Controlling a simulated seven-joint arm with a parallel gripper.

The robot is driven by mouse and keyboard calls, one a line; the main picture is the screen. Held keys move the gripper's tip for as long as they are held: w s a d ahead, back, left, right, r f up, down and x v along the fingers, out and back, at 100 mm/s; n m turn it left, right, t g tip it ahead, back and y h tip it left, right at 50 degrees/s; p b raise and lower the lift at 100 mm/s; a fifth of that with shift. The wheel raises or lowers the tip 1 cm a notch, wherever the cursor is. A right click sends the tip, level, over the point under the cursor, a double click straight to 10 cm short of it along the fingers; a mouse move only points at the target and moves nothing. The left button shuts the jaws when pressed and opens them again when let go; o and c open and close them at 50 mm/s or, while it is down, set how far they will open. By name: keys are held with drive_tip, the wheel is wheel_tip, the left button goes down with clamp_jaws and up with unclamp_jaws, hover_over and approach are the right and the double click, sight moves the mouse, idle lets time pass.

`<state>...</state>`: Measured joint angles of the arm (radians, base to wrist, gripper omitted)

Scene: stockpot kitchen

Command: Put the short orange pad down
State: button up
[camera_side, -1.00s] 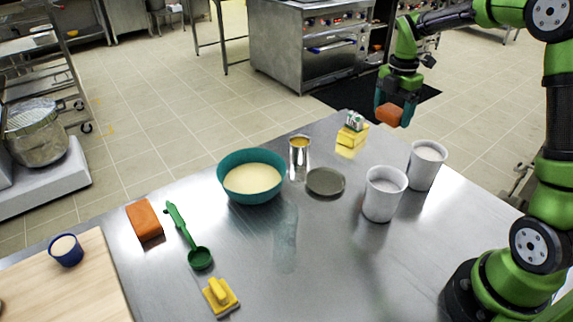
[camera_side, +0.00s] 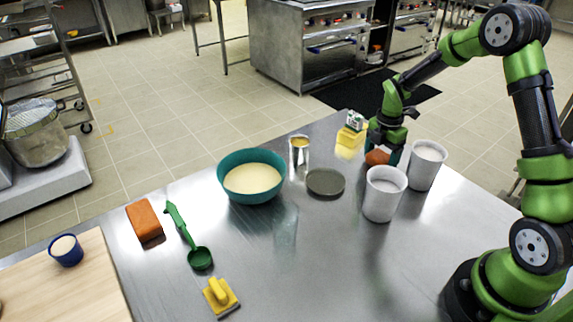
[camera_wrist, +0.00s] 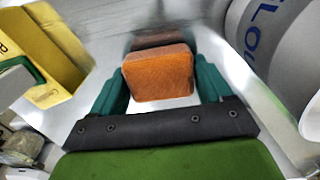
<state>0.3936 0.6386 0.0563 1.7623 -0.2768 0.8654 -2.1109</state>
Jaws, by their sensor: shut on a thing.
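The short orange pad (camera_side: 377,157) is between the teal fingers of my gripper (camera_side: 384,153), low at the far right part of the steel table. In the wrist view the pad (camera_wrist: 158,74) sits between both fingers of my gripper (camera_wrist: 160,88), which are shut on it. A dark reflection shows on the steel just beyond the pad. I cannot tell whether its underside touches the table. A longer orange block (camera_side: 144,220) lies at the left of the table, away from my gripper.
White canisters (camera_side: 384,194) (camera_side: 426,165) stand close in front and right of my gripper. A grey disc (camera_side: 325,183), metal can (camera_side: 299,157) and teal bowl (camera_side: 251,177) stand farther left. The front middle is clear.

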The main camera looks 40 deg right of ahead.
sight(381, 156)
drive_tip(key=shift+f, duration=0.25)
drive_tip(key=o, duration=1)
drive_tip(key=shift+c, duration=0.2)
drive_tip(key=s+a+r+m+t, duration=0.1)
drive_tip(key=a+r+m, duration=0.1)
drive_tip(key=r, duration=0.7)
drive_tip(key=s+a+r+m, duration=0.1)
drive_tip(key=a+r+m, duration=0.15)
drive_tip(key=r, duration=0.65)
drive_tip(key=s+a+r+m+t+y, duration=0.1)
drive_tip(key=s+a+r+m+t, duration=0.2)
drive_tip(key=s+a+m, duration=0.4)
drive_tip(key=s+a+r+m+t+y, duration=0.1)
drive_tip(key=s+a+r+m+t, duration=0.2)
drive_tip(key=s+a+m, duration=0.3)
drive_tip(key=s+m, duration=0.2)
drive_tip(key=m, duration=0.2)
drive_tip(key=shift+s+a+m, duration=0.25)
drive_tip(key=shift+a+m, duration=0.1)
drive_tip(key=shift+a, duration=0.05)
